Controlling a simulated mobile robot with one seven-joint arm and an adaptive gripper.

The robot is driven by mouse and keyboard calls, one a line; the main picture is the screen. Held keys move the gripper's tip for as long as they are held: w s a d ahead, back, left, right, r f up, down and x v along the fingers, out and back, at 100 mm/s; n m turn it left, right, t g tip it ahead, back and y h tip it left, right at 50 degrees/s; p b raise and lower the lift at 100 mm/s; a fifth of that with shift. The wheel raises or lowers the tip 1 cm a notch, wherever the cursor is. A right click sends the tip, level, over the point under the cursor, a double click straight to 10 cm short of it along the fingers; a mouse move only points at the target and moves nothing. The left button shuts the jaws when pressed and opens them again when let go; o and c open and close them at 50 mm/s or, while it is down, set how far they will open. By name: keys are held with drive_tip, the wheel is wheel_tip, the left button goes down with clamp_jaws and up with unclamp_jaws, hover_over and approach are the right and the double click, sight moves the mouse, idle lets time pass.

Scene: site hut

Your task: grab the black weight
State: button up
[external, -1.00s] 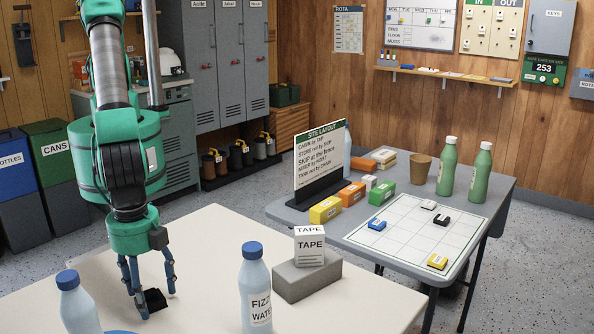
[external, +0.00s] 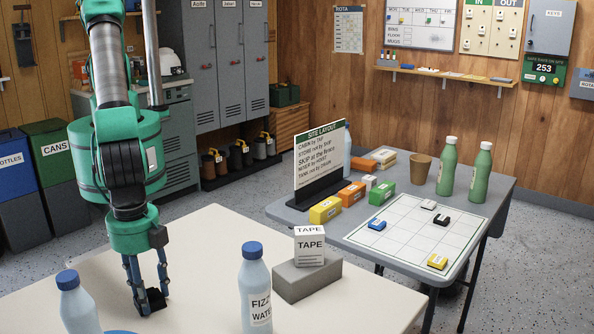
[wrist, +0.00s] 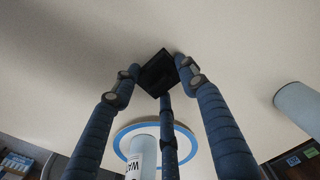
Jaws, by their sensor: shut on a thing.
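The black weight (external: 155,299) is a small dark block on the cream table near its left side. My gripper (external: 147,296) points down over it, with its blue fingers closed against its sides. In the wrist view the weight (wrist: 158,72) sits between the fingertips of my gripper (wrist: 160,78). The weight appears to be at table level; I cannot tell whether it still touches the table. Part of it is hidden by the fingers.
A bottle (external: 80,305) stands left of my gripper, by a blue-rimmed round thing (wrist: 119,139). Another bottle (external: 256,292) stands to the right, beside a grey block (external: 307,281) bearing a tape box (external: 309,247). Bare cream table (external: 205,245) lies behind.

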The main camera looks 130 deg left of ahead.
sight(147, 290)
drive_tip(key=shift+r, duration=0.8)
wheel_tip(147, 290, up, 2)
drive_tip(key=shift+r+p, duration=0.15)
drive_tip(key=shift+p, duration=0.3)
drive_tip(key=s+a, duration=0.2)
drive_tip(key=s, duration=0.3)
drive_tip(key=s+a+p, duration=0.1)
drive_tip(key=s+a, duration=0.1)
drive_tip(key=s, duration=0.2)
drive_tip(key=s+a+r, duration=0.1)
drive_tip(key=s+a, duration=0.1)
drive_tip(key=s, duration=0.3)
drive_tip(key=shift+s+a+p, duration=0.15)
drive_tip(key=shift+s+p, duration=0.2)
drive_tip(key=shift+p, duration=0.05)
